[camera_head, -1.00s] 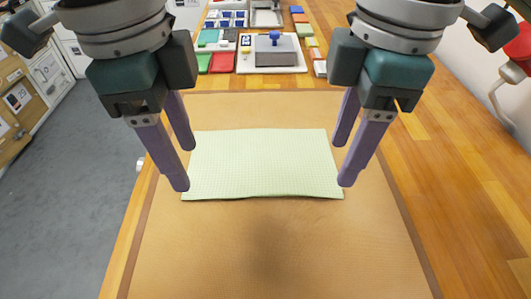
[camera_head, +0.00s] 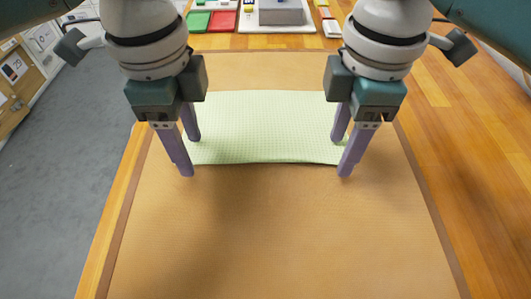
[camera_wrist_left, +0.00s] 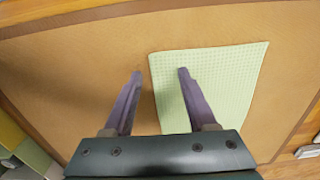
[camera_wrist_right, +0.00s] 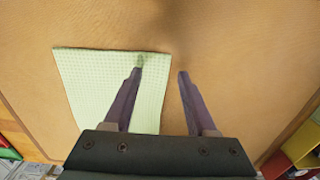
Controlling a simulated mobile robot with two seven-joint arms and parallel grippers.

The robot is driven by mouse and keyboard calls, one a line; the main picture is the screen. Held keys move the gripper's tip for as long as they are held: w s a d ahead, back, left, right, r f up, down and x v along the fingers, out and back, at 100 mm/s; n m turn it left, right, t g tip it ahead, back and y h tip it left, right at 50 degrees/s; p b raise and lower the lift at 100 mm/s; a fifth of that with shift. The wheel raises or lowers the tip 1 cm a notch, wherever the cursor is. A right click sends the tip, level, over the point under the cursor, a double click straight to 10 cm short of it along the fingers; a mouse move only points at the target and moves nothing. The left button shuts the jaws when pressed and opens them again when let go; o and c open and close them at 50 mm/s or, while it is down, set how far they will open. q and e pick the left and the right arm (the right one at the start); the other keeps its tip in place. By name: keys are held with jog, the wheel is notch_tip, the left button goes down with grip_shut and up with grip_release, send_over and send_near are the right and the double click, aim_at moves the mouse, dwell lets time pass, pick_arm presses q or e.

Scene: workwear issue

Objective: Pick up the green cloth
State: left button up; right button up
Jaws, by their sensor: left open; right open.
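The pale green cloth (camera_head: 264,130) lies flat and spread out on the brown mat in the head view. It also shows in the left wrist view (camera_wrist_left: 228,85) and the right wrist view (camera_wrist_right: 90,85). My left gripper (camera_head: 191,157) is open at the cloth's left near corner, one finger over the cloth and one just outside its edge. My right gripper (camera_head: 341,158) is open at the right near corner, likewise with one finger over the cloth. Both grippers are empty. I cannot tell whether the fingertips touch the cloth or mat.
The brown mat (camera_head: 280,235) covers the middle of the wooden table (camera_head: 480,180) and is clear in front of the cloth. Beyond it stand a red piece (camera_head: 222,21), a green piece (camera_head: 198,21) and a grey block on a white tray (camera_head: 283,28).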

pick_arm(q)
jog(key=shift+f, duration=0.1)
pick_arm(e)
jog(key=shift+f, duration=0.1)
pick_arm(q)
jog(key=shift+f+b, duration=0.4)
jog(key=shift+b, duration=0.1)
pick_arm(e)
jog(key=shift+f, duration=0.4)
pick_arm(q)
jog(key=shift+r, duration=0.1)
jog(key=shift+c, duration=0.3)
pick_arm(e)
jog(key=shift+r, duration=0.1)
jog(key=shift+c, duration=0.3)
pick_arm(q)
jog(key=c, duration=0.8)
pick_arm(e)
jog(key=c, duration=0.8)
pick_arm(q)
grip_shut()
pick_arm(e)
grip_shut()
